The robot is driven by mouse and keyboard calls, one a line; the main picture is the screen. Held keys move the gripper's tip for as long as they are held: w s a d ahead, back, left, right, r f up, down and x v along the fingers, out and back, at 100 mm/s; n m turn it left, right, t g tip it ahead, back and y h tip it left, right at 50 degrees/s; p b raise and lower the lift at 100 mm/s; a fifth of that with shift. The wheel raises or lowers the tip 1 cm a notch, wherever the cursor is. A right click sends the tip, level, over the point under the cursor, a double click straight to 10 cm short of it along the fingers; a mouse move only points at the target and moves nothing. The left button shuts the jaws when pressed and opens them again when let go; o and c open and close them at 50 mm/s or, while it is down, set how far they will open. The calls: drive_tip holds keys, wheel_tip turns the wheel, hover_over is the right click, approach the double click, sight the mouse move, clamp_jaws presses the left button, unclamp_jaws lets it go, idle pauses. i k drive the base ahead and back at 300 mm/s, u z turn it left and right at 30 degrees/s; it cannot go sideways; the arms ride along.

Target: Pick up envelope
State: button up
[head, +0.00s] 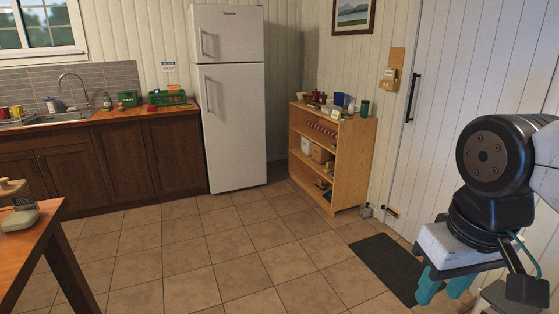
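I cannot make out an envelope for sure in the head view; small items on the wooden shelf unit (357,165) are too small to tell apart. My gripper (443,288) is at the lower right, with teal fingers pointing down. The two fingers look apart, with nothing seen between them. It is in front of the white door, well away from the shelf unit and the counter.
A counter (95,125) with a sink and green crates runs along the back left, beside a white fridge (232,120). A wooden table (30,235) stands at the near left. A dark mat (385,268) lies before the door. The tiled floor between is clear.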

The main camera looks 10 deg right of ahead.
sight(389, 73)
drive_tip(key=z, duration=0.25)
drive_tip(key=i, duration=2.1)
drive_tip(key=z, duration=0.3)
drive_tip(key=i, duration=2.2)
drive_tip(key=z, duration=0.15)
